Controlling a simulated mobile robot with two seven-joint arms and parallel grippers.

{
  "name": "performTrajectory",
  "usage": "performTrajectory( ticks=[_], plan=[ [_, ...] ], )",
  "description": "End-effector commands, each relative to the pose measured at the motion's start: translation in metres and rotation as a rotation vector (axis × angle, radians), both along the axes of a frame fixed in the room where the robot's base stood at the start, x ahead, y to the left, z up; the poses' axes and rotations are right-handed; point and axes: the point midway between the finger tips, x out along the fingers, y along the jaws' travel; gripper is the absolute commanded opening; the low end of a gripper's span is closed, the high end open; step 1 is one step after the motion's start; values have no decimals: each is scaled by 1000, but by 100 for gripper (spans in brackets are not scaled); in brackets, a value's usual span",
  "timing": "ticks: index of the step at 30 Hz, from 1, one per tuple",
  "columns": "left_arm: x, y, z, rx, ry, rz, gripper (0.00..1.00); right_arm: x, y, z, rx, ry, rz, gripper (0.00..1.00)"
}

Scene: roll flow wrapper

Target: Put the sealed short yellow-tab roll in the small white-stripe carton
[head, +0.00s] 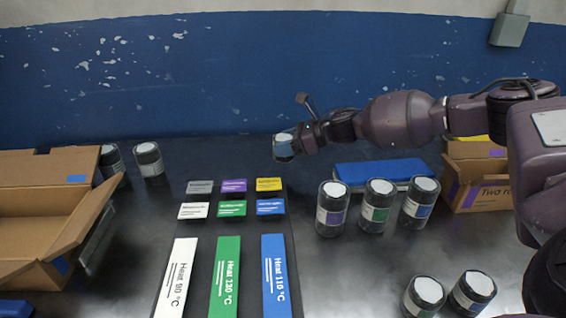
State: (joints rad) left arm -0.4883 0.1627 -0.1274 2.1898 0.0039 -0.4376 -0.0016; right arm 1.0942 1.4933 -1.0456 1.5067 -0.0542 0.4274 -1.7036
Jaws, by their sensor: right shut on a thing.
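My right gripper (297,139) reaches in from the right over the back of the table. It is shut on a small roll (283,147) with a pale bluish side and a dark rim, held above the table. I cannot make out a yellow tab or a seal on this roll. No carton with a clear white stripe shows. An open brown carton (40,205) with blue marks stands at the left, its flaps spread. My left gripper is not in view.
Dark rolls with white tops stand at the back left (148,160), right of centre (377,206) and front right (472,292). A purple-striped carton (483,180) and a flat blue pad (375,172) are at the right. Coloured cards (232,209) and heat strips (225,276) lie mid-table.

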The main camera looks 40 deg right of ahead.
Motion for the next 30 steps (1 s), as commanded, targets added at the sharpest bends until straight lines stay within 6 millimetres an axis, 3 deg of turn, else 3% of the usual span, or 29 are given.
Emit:
performTrajectory(
  ticks=[10,26,27,30],
  plan=[
    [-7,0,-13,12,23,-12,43,0,0,-51,1,5,-1,30],
    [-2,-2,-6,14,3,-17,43,0,0,-59,1,1,0,30],
    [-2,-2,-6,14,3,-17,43,0,0,-59,0,0,0,62],
    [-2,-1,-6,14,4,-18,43,0,0,-58,0,0,0,77]
  ],
)
